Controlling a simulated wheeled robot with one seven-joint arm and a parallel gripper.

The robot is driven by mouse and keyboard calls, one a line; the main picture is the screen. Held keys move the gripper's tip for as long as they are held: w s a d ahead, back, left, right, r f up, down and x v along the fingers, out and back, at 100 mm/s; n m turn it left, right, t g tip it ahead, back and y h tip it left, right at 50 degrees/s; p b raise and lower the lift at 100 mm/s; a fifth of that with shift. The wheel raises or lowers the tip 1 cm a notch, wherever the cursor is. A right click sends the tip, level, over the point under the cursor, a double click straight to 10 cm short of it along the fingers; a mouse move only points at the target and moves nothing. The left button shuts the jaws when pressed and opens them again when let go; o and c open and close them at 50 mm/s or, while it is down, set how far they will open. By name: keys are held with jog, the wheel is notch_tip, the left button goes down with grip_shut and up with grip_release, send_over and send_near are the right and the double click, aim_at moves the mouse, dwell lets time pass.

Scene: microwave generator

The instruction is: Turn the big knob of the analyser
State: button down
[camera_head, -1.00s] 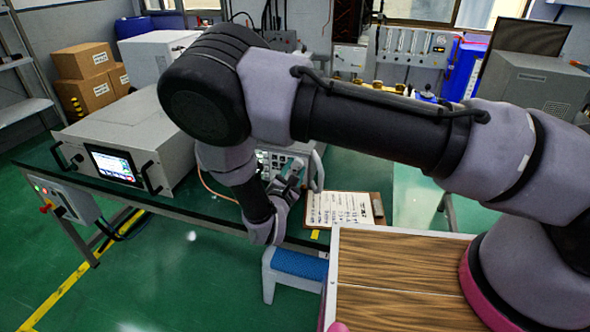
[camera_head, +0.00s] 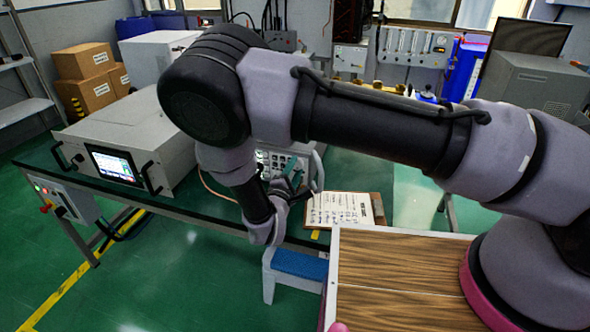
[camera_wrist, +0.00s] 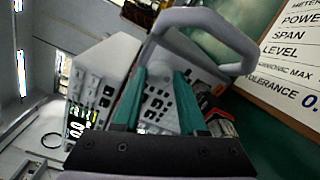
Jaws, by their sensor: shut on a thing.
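The analyser (camera_head: 264,160) stands on the bench, with its button-covered front partly hidden behind my forearm. In the wrist view its panel of dark buttons (camera_wrist: 158,104) shows between my fingers, and a handle (camera_wrist: 205,17) arches above. My gripper (camera_wrist: 160,72) has two teal fingers, held a little apart against the analyser's front. It is shut on the big knob, which is itself hardly visible between the fingertips. In the head view my gripper (camera_head: 291,168) is small and partly covered by my wrist.
A clipboard with a printed sheet (camera_head: 338,208) lies just right of the analyser; it fills the wrist view's upper right. A grey instrument with a screen (camera_head: 113,164) stands to the left. A blue-topped stool (camera_head: 298,264) stands in front of the bench.

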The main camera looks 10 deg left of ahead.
dwell(0.4)
jog(key=c, duration=0.7)
grip_release()
jog(key=shift+c, duration=0.2)
jog(key=s+a, duration=0.1)
jog(key=s, duration=0.9)
jog(key=shift+s+a, duration=0.2)
jog(key=shift+s, duration=0.2)
jog(key=w+d+r+m+g+h, duration=0.35)
jog(key=d+r+m+g, duration=0.4)
jog(key=d+r, duration=0.4)
jog(key=w+d+r+m+g+h, duration=0.35)
jog(key=d+r+m+g, duration=0.4)
jog(key=d+r, duration=0.35)
jog(key=s+d+r+m+t+y, duration=0.1)
jog(key=s+d+r+m+y, duration=0.2)
jog(key=r, duration=0.4)
jog(key=s+d+r+m+t+y, duration=0.2)
jog(key=s+d+r+m+y, duration=0.1)
jog(key=d+r, duration=0.4)
jog(key=s+d+r+m+t+y, duration=0.1)
jog(key=s+d+r+m+y, duration=0.3)
jog(key=r, duration=0.3)
jog(key=shift+s+d+y, duration=0.3)
jog(key=shift+d+y, duration=0.3)
jog(key=shift+y, duration=0.2)
